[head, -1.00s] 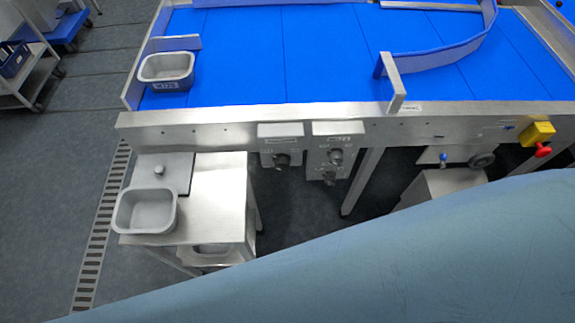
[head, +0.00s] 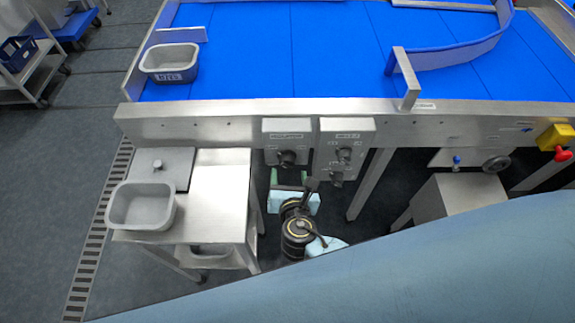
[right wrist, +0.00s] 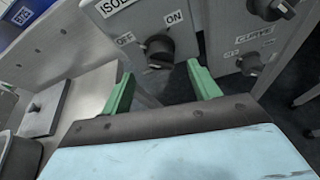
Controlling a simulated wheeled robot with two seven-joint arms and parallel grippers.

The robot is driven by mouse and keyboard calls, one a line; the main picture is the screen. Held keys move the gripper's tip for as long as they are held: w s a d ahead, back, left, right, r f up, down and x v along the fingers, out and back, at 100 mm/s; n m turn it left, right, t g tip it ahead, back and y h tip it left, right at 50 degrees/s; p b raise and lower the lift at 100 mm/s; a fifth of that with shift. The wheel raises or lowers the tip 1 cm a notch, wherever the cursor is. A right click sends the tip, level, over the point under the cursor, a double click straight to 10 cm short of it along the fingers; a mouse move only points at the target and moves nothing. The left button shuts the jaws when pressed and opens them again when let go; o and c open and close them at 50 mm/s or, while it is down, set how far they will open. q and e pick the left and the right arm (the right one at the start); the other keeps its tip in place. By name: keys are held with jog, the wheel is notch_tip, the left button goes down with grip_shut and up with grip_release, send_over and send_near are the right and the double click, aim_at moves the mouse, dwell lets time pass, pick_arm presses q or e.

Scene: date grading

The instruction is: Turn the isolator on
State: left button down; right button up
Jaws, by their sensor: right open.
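The isolator is a grey box (head: 287,130) under the conveyor's front rail, with a dark rotary knob (head: 287,158) on its face. In the right wrist view the box (right wrist: 144,20) reads "ISOL…", with OFF at the left and ON at the upper right of the knob (right wrist: 158,50). I cannot tell surely which mark the knob points at. My right gripper (head: 289,174) is open and empty just below the knob. In the wrist view its green fingers (right wrist: 160,72) stand either side of the knob, seemingly short of it. My left gripper is not in view.
A second control box (head: 344,135) with two knobs hangs close on the right. A steel side table (head: 220,190) with a grey tub (head: 141,206) stands at the left. A yellow box with a red knob (head: 556,138) sits far right. A table leg (head: 370,184) stands right of the boxes.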

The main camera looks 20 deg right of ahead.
aim_at(288, 165)
jog(key=b+x, duration=0.1)
jog(key=x, duration=0.5)
jog(key=shift+s, duration=0.1)
jog(key=shift+c, duration=0.4)
jog(key=c, duration=0.9)
